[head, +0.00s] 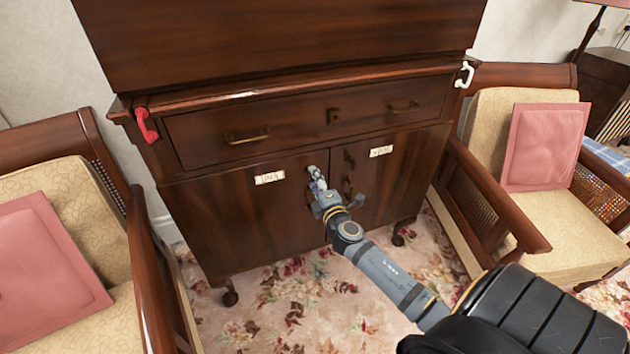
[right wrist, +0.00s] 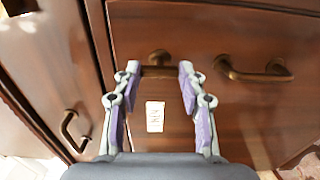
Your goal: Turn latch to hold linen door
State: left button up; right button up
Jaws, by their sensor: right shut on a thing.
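The left cabinet door (head: 240,215) has a small white label (head: 269,177), which also shows in the right wrist view (right wrist: 155,117); its writing is blurred. This door looks closed, level with the right door (head: 395,185). My right gripper (head: 316,178) is at the door's upper inner edge. The head view hides this latch behind the gripper. A brass handle (right wrist: 262,72) is on the same door, beside the fingers. My left gripper is not in view.
The drawer (head: 300,118) above has two brass handles. A red hook-like piece (head: 146,125) and a white one (head: 464,75) are at the cabinet's corners. Armchairs stand close at left (head: 85,195) and right (head: 530,215). Floral carpet (head: 290,300) lies in front.

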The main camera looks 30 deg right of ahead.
jog(key=o, duration=1.1)
jog(key=shift+o, duration=0.2)
jog(key=v, duration=1.2)
jog(key=shift+f, duration=0.1)
